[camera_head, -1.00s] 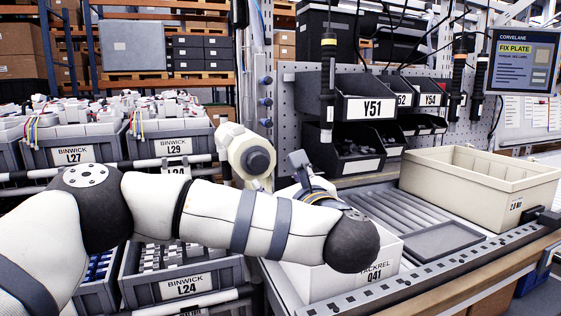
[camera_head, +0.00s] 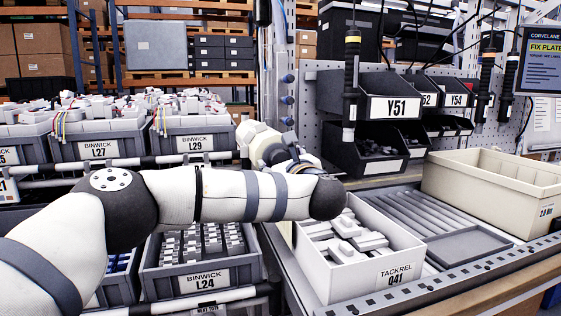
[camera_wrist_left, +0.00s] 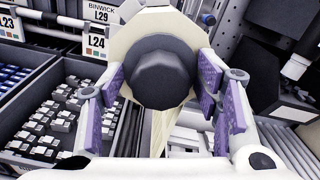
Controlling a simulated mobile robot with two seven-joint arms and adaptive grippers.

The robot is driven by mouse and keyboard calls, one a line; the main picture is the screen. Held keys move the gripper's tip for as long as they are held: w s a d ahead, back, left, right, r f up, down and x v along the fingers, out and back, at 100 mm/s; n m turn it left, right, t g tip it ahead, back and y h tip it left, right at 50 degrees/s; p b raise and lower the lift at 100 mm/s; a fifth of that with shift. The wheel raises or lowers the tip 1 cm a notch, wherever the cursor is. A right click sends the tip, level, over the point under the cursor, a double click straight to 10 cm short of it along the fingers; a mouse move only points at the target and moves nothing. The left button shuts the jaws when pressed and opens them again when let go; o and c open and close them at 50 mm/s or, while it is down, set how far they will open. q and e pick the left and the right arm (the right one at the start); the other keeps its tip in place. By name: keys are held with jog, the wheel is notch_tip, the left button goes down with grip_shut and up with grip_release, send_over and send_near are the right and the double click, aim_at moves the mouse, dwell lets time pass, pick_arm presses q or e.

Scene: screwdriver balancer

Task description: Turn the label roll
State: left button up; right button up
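The label roll (camera_head: 250,134) is a cream, faceted disc with a dark round hub, at the middle of the head view beside the metal post. It fills the upper middle of the left wrist view (camera_wrist_left: 128,47), its dark hub (camera_wrist_left: 160,76) facing my wrist. My left gripper (camera_head: 282,153) is right at the roll, partly hidden by my own wrist in the head view. In the wrist view its purple-padded fingers (camera_wrist_left: 165,92) stand wide apart, one on each side of the hub, with visible gaps. Contact with the roll's rim cannot be told. My right gripper is not in view.
Black bin Y51 (camera_head: 388,87) and a hanging screwdriver (camera_head: 350,95) are right of the roll. A beige crate (camera_head: 480,190) stands farther right.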

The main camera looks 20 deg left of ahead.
pick_arm(q)
jog(key=c, duration=1)
jog(key=shift+o, duration=0.2)
jog(key=shift+m, duration=0.3)
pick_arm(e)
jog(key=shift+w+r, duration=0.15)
pick_arm(q)
jog(key=shift+r+m+p, duration=0.1)
jog(key=shift+m+p, duration=0.35)
jog(key=shift+m, duration=1.15)
jog(key=shift+m+p, duration=0.45)
jog(key=shift+m, duration=4.35)
jog(key=shift+f+m+p, duration=0.2)
jog(key=shift+m+p, duration=0.2)
jog(key=shift+m, duration=1.5)
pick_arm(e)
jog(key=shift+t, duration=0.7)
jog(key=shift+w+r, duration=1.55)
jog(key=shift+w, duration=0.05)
pick_arm(q)
jog(key=shift+m, duration=0.6)
